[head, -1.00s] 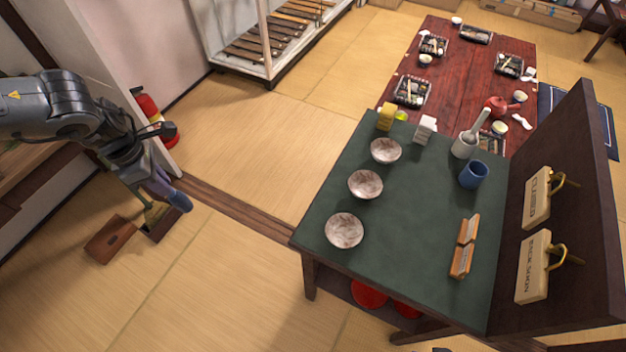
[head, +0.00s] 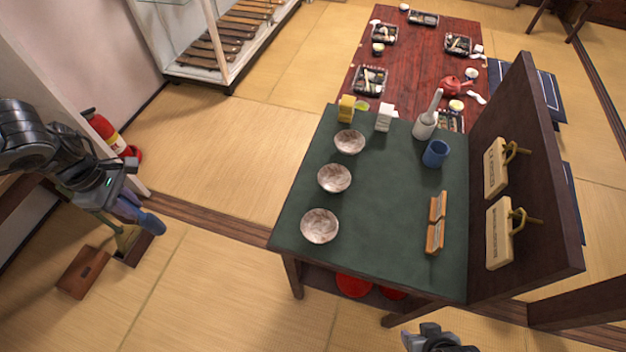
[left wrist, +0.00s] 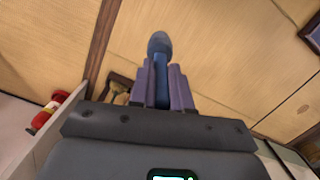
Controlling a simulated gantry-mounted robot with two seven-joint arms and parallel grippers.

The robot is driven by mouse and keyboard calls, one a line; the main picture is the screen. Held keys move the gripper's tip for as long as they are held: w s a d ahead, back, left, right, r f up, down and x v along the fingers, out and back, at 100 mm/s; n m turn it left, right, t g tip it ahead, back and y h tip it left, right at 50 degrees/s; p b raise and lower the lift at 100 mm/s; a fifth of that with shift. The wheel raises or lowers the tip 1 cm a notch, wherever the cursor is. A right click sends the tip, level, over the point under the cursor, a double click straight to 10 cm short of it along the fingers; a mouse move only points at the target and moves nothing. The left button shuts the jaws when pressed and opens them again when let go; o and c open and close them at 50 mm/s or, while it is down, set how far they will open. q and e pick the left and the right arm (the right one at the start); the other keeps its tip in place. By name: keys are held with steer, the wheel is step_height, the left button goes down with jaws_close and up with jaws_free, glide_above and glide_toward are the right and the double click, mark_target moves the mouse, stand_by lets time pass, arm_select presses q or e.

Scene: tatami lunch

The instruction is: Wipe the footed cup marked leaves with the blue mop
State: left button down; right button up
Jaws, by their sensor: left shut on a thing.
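My left gripper (head: 126,208) is at the far left in the head view, over the floor and apart from the green table. It is shut on the blue mop (head: 151,223). The left wrist view shows the mop's rounded blue-grey head (left wrist: 159,44) sticking out between the purple fingers (left wrist: 163,82). Three pale, mottled round cups stand in a row on the table: far (head: 349,142), middle (head: 334,178) and near (head: 319,226). I cannot make out which is marked with leaves, and their feet are hidden from above. My right gripper (head: 436,338) shows partly at the bottom edge; its jaws are unclear.
The green table (head: 385,215) also holds a blue mug (head: 436,153), a mortar with pestle (head: 424,125), a yellow block (head: 346,108), a white block (head: 384,117) and wooden pieces (head: 436,222). A dark upright board (head: 520,200) borders its right side. Floor between left gripper and table is clear.

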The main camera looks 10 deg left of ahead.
arm_select(q)
steer(key=n, duration=0.2)
steer(key=n+b, duration=0.1)
steer(key=n, duration=0.4)
steer(key=shift+w+d+f+t, duration=0.15)
steer(key=shift+w+t, duration=0.1)
steer(key=shift+t, duration=0.15)
steer(key=n+b, duration=0.1)
steer(key=n, duration=0.3)
steer(key=shift+w+y, duration=0.1)
steer(key=shift+y, duration=0.3)
steer(key=shift+n+b, duration=0.3)
steer(key=shift+n, duration=0.8)
steer(key=shift+m, duration=0.4)
steer(key=m+p, duration=0.1)
steer(key=m, duration=0.4)
steer(key=shift+m, duration=0.4)
steer(key=m+p, duration=0.1)
steer(key=m, duration=0.3)
steer(key=shift+m+g+h, duration=0.3)
steer(key=shift+h, duration=0.1)
steer(key=shift+m, duration=1.3)
